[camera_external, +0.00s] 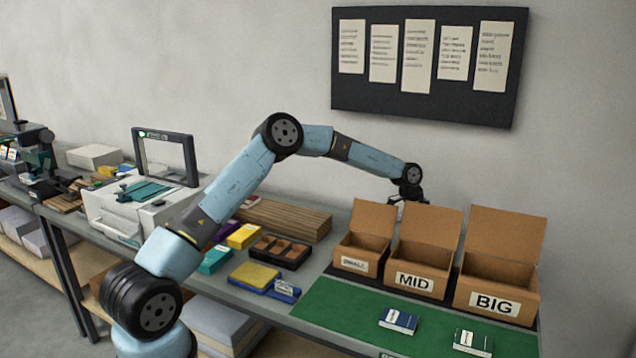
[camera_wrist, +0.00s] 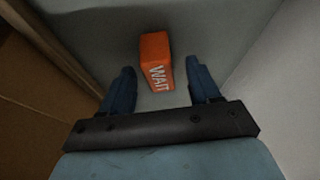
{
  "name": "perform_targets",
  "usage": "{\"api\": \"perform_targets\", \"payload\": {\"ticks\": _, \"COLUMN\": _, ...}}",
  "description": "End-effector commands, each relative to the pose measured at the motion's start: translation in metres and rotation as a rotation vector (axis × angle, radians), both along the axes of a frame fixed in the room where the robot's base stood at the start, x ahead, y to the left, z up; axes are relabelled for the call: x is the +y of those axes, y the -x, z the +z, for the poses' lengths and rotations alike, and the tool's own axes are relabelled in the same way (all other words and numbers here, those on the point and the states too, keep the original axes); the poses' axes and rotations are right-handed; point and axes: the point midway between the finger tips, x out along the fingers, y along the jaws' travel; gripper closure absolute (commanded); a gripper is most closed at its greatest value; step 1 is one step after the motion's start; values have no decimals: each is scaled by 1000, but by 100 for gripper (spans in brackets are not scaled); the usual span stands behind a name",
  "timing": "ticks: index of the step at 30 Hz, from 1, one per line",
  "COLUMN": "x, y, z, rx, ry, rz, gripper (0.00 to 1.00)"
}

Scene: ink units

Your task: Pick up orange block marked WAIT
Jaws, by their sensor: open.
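The orange block marked WAIT (camera_wrist: 155,58) lies on a grey surface in the wrist view, ahead of my gripper (camera_wrist: 161,88). The gripper's two blue fingers are apart, with the near end of the block between or just beyond their tips. The fingers do not appear to touch it. In the external view my gripper (camera_external: 409,195) is behind the open cardboard boxes, close to the wall. The orange block is hidden there by the boxes.
Cardboard boxes marked MID (camera_external: 418,282) and BIG (camera_external: 497,300) stand beside a smaller one (camera_external: 355,263), flaps raised. Cardboard (camera_wrist: 35,85) borders the wrist view's left; a pale wall (camera_wrist: 285,100) borders its right. Two booklets (camera_external: 398,321) lie on the green mat (camera_external: 330,312).

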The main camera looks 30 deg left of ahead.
Motion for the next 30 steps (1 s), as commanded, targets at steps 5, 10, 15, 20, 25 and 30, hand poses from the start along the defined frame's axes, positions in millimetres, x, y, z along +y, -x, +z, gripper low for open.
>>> {"api": "perform_targets", "payload": {"ticks": 5, "x": -6, "y": -1, "z": -14, "rx": -1, "ry": 0, "rz": 1, "gripper": 38}}
{"api": "perform_targets", "payload": {"ticks": 10, "x": -6, "y": -1, "z": -14, "rx": -1, "ry": 0, "rz": 1, "gripper": 38}}
{"api": "perform_targets", "payload": {"ticks": 15, "x": -6, "y": -1, "z": -14, "rx": -1, "ry": 0, "rz": 1, "gripper": 53}}
{"api": "perform_targets", "payload": {"ticks": 20, "x": -6, "y": -1, "z": -14, "rx": -1, "ry": 0, "rz": 0, "gripper": 68}}
{"api": "perform_targets", "payload": {"ticks": 25, "x": -6, "y": -1, "z": -14, "rx": -1, "ry": 0, "rz": 0, "gripper": 84}}
{"api": "perform_targets", "payload": {"ticks": 30, "x": -6, "y": -1, "z": -14, "rx": -1, "ry": 0, "rz": 0, "gripper": 94}}
